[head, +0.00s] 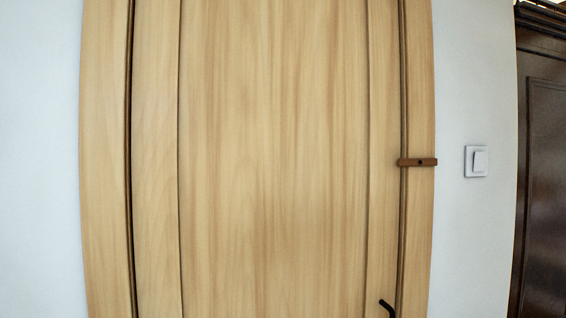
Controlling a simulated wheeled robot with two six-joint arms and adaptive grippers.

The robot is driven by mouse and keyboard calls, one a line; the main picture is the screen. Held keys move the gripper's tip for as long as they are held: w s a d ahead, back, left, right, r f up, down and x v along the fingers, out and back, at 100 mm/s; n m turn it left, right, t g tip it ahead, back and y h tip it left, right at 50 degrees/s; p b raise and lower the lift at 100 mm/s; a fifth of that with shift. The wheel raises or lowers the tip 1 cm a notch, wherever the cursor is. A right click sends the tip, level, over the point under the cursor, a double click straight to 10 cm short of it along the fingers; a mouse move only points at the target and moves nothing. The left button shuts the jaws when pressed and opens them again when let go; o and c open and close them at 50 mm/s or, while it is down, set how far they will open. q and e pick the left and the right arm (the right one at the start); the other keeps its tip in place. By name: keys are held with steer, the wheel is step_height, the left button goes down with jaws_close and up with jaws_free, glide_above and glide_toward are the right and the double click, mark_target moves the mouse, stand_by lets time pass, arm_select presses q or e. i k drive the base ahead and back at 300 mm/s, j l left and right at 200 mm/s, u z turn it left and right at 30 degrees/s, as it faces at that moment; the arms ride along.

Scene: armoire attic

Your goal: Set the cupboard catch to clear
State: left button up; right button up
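The cupboard door (275,160) is light wood and fills the middle of the head view. It looks shut in its frame. The catch (417,162) is a small brown bar with a dark pivot near its middle, on the right side of the door. It lies level, across the gap between the door's right edge and the frame (418,240). A black handle (387,307) shows at the bottom right of the door, partly cut off by the picture's edge. Neither of my grippers is in view.
A white light switch (476,161) is on the pale wall just right of the catch. A dark wooden armoire (543,180) stands at the far right edge. Bare wall (40,160) is on the left. Nothing shows in front of the door.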

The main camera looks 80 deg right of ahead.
mark_target(402, 162)
steer(key=z, duration=3.5)
steer(key=i+l, duration=0.1)
steer(key=l, duration=0.3)
steer(key=i+l, duration=0.15)
steer(key=l, duration=0.25)
steer(key=i+l, duration=0.1)
steer(key=l, duration=0.3)
steer(key=i+l+u, duration=0.1)
steer(key=l, duration=0.3)
steer(key=i+l, duration=0.15)
steer(key=l, duration=0.25)
steer(key=i+l, duration=0.1)
steer(key=l, duration=0.3)
